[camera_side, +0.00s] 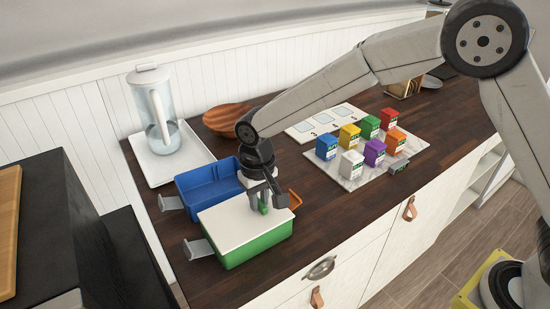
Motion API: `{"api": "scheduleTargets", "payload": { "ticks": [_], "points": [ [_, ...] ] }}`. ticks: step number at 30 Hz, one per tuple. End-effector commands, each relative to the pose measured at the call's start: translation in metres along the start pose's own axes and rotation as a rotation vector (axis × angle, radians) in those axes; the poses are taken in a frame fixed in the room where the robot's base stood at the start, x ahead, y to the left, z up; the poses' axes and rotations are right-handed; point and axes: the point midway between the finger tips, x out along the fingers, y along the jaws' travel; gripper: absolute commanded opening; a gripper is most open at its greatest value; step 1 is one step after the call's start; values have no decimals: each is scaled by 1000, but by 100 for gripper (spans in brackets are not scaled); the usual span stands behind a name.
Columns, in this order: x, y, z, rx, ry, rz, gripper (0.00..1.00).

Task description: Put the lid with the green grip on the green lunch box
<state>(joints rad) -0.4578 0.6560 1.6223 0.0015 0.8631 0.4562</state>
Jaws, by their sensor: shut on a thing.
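The green lunch box (258,250) stands near the counter's front edge, with a grey tab (199,248) at its left end. The white lid (232,217) lies over its top, lined up with the rim. I cannot tell whether it is fully seated. My gripper (264,204) points down over the lid and is shut on its green grip (263,209), which is partly hidden by the fingers.
An open blue lunch box (210,187) stands right behind. A white tray (160,165) with a clear jug (154,112) and a wooden bowl (226,118) are farther back. Several coloured cartons stand on a marble board (352,182) at right. An orange piece (295,199) shows beside my gripper.

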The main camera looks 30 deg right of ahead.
Motion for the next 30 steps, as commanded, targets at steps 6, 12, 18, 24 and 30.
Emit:
{"api": "scheduleTargets", "payload": {
  "ticks": [6,12,18,24,30],
  "points": [
    [0,0,0,0,0,0,63],
    [0,0,0,0,0,0,63],
    [-4,0,0,0,2,-1,63],
    [-21,0,-1,0,3,-2,63],
    [-48,0,-1,0,4,-2,63]
  ]
}}
